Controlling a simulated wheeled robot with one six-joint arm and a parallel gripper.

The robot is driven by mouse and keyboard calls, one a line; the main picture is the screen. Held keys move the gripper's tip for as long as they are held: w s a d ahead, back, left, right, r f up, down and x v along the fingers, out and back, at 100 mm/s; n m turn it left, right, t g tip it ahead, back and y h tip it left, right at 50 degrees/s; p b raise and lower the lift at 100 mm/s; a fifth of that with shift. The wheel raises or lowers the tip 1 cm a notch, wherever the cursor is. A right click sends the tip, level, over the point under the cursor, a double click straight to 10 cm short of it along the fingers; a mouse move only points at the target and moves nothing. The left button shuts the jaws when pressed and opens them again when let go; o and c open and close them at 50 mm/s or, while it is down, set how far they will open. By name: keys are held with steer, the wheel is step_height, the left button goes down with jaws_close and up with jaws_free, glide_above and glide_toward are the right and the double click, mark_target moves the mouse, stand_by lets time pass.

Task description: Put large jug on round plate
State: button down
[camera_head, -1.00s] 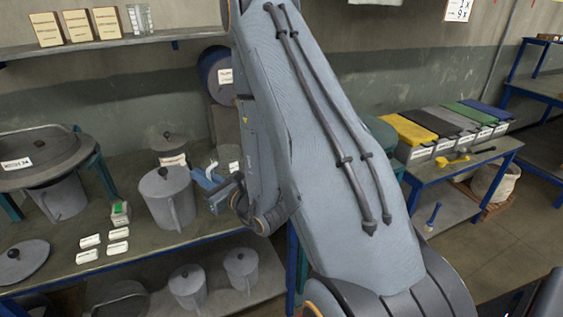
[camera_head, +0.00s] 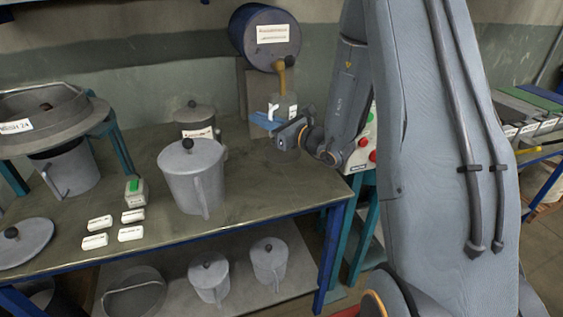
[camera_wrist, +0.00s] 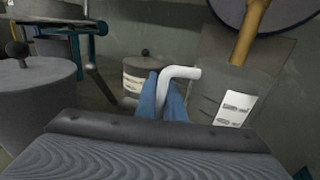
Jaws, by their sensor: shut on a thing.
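My gripper (camera_head: 268,121) has blue fingers shut on the white handle of a grey, see-through jug (camera_head: 285,103) with a white label. In the wrist view the bent white handle sits between the fingers (camera_wrist: 168,98), and the jug (camera_wrist: 228,85) stands to their right. The jug is upright below the yellow spout of a blue drum, at the back right of the bench. My wrist hides part of it, and I cannot tell whether its base touches the bench. I cannot surely pick out a round plate.
A large grey lidded pot (camera_head: 193,178) stands left of my gripper, with a smaller labelled pot (camera_head: 196,119) behind it. The blue drum (camera_head: 265,36) hangs above the jug. A sieve stand (camera_head: 50,105), lid (camera_head: 22,243) and white blocks (camera_head: 131,216) lie left. The bench front is partly clear.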

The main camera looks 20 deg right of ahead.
steer(key=shift+y, duration=0.3)
steer(key=shift+w+f, duration=0.2)
steer(key=shift+f, duration=1.15)
steer(key=shift+w+f, duration=0.15)
steer(key=shift+f, duration=1.2)
steer(key=shift+w+f, duration=0.2)
steer(key=shift+f, duration=1.15)
steer(key=shift+f, duration=0.2)
steer(key=c, duration=1.9)
jaws_free()
steer(key=shift+o, duration=0.2)
steer(key=shift+r, duration=0.1)
